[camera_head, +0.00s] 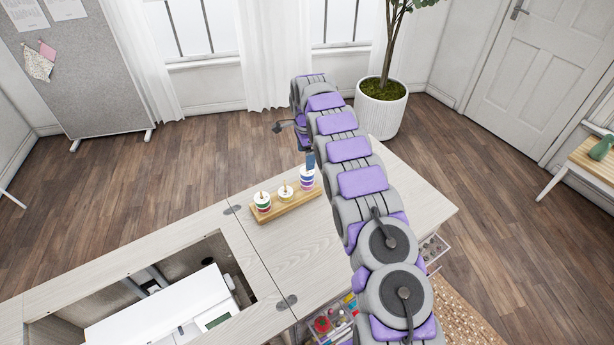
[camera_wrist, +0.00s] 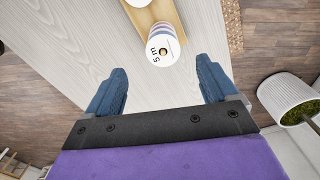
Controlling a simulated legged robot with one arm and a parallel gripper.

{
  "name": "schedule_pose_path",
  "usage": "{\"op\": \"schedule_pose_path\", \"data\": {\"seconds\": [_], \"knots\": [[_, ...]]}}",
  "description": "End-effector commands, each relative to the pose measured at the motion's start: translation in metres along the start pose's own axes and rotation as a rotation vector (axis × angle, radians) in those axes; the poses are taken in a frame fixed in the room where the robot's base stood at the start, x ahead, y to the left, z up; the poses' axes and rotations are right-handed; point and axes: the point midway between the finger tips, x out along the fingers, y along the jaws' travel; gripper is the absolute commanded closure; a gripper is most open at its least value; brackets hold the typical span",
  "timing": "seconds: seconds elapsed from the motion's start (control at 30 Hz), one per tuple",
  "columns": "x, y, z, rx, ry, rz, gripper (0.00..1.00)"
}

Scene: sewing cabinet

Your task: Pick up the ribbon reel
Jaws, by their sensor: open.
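A ribbon reel (camera_wrist: 162,50) with a white top marked "5 m" shows in the wrist view, just ahead of the gap between my fingers. In the head view a striped reel (camera_head: 307,180) stands at the right end of a wooden holder (camera_head: 287,209). Two more reels, a left one (camera_head: 262,201) and a middle one (camera_head: 286,192), stand on the same holder. My gripper (camera_wrist: 163,92) is open and empty, with its two blue fingers apart. In the head view a blue finger (camera_head: 310,160) hangs close above the right reel; the rest of the gripper is partly hidden by my arm.
The holder stands on a pale wooden cabinet top (camera_head: 330,240) with free room in front. A sewing machine (camera_head: 165,310) sits in an opening at the left. An open drawer (camera_head: 330,322) with sewing supplies lies below. A potted plant (camera_head: 381,105) stands beyond the cabinet.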

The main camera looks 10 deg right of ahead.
Motion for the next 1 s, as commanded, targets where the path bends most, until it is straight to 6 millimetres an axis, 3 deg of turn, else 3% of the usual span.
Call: {"op": "schedule_pose_path", "data": {"seconds": [0.1, 0.43, 0.7, 1.0], "knots": [[0.018, 0.000, -0.001, 0.001, 0.000, -0.001, 0.14], [0.036, -0.002, -0.003, 0.000, 0.000, -0.004, 0.14], [0.073, -0.004, -0.007, 0.000, -0.001, -0.002, 0.14], [0.076, -0.004, -0.007, 0.001, 0.000, -0.004, 0.15]]}}
